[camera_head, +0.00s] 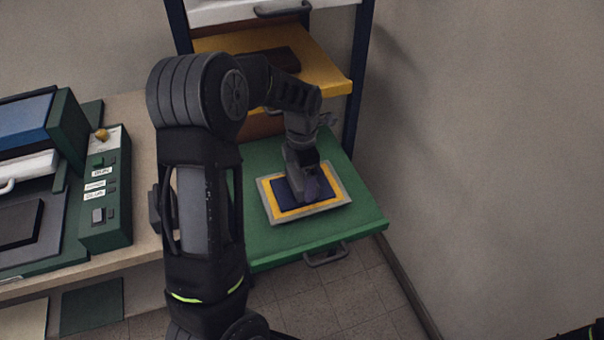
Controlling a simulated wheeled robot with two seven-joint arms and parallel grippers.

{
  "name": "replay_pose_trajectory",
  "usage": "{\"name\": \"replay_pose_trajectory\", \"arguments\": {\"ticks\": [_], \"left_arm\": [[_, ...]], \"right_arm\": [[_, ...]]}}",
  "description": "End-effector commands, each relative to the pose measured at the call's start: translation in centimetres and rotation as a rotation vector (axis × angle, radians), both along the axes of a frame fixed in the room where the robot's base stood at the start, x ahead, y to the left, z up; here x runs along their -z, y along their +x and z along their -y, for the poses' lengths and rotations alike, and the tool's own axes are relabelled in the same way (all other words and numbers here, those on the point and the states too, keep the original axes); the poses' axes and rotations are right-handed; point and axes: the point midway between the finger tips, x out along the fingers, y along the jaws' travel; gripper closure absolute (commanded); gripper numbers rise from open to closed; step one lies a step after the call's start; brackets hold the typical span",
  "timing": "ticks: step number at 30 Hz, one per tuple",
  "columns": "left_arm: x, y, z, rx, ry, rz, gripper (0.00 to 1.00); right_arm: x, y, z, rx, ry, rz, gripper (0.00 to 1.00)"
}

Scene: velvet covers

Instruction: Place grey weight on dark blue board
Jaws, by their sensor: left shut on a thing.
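A dark blue board (284,193) lies within a yellow border on a light grey tray (333,205), on the green pulled-out drawer. My left gripper (305,187) reaches down over the right part of the board. It is shut on a small grey-purple thing, which looks like the grey weight (313,188). The weight is partly hidden by the gripper. I cannot tell whether its underside touches the board. My right gripper does not show.
The green drawer (345,226) has free surface around the tray. Above it, a yellow drawer (335,75) holds a dark flat item. A green control box (105,190) stands on the bench at left. A plain wall is at right.

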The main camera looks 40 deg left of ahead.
Motion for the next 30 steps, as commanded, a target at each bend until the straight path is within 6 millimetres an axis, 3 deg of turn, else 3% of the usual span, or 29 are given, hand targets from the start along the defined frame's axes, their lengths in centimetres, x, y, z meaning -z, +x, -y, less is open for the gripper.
{"name": "replay_pose_trajectory", "arguments": {"ticks": [5,6,9,20,26,30], "left_arm": [[0.1,0.2,0.0,0.000,0.001,0.006,0.82],[0.2,0.0,0.0,0.000,0.000,0.000,0.06],[0.2,0.0,0.0,0.000,0.000,0.000,0.00],[-0.5,0.1,0.0,0.000,0.001,0.003,0.00],[-3.3,0.1,0.0,0.001,0.001,0.006,0.00],[-6.2,0.1,0.0,0.001,0.000,0.005,0.00]], "right_arm": [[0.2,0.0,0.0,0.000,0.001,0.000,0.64],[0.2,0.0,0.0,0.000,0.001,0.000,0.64],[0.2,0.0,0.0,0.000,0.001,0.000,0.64],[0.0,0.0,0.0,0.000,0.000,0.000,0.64],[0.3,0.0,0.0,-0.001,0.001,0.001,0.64],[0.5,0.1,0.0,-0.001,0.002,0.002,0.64]]}}
